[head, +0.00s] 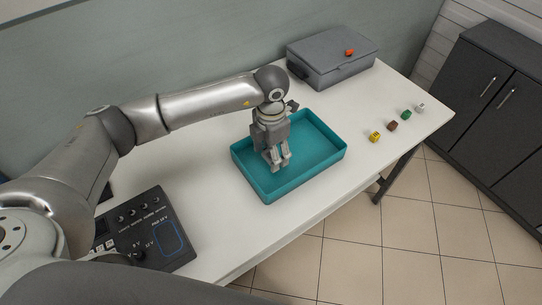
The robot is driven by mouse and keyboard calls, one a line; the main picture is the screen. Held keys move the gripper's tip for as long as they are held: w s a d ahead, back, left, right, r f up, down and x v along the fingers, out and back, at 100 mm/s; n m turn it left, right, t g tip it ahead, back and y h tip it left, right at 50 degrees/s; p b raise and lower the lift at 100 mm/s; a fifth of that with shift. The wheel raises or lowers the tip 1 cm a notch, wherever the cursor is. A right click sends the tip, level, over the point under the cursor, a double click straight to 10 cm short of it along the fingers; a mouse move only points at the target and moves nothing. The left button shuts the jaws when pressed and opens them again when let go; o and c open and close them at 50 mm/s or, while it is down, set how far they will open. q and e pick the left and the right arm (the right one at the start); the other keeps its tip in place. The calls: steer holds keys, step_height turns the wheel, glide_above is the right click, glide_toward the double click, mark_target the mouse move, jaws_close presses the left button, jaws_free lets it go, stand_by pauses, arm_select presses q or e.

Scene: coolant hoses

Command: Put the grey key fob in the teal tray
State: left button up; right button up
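The teal tray (325,178) lies on the white table, below and around my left gripper. My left gripper (279,168) points down over the left part of the tray, with its fingertips low inside the outline of the rim. The two fingers look close together; I cannot tell whether anything is between them. A small whitish or light grey item (420,107) stands at the far right of the table; it is too small to tell whether it is the grey key fob. I see no other grey fob; the gripper hides part of the tray floor. My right gripper is not in view.
Small yellow (375,137), brown (392,126) and green (406,115) items stand in a row at the right edge. A grey case (330,65) with an orange item (349,52) on top is at the back. A black control panel (150,232) lies front left.

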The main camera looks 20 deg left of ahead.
arm_select(q)
steer(key=shift+w+f, duration=0.15)
steer(key=shift+f, duration=0.1)
step_height(320, 180, down, 3)
steer(key=shift+p, duration=0.55)
steer(key=shift+w+f, duration=0.1)
steer(key=shift+f, duration=0.2)
steer(key=o, duration=1)
steer(key=shift+a, duration=0.1)
steer(key=shift+r, duration=0.2)
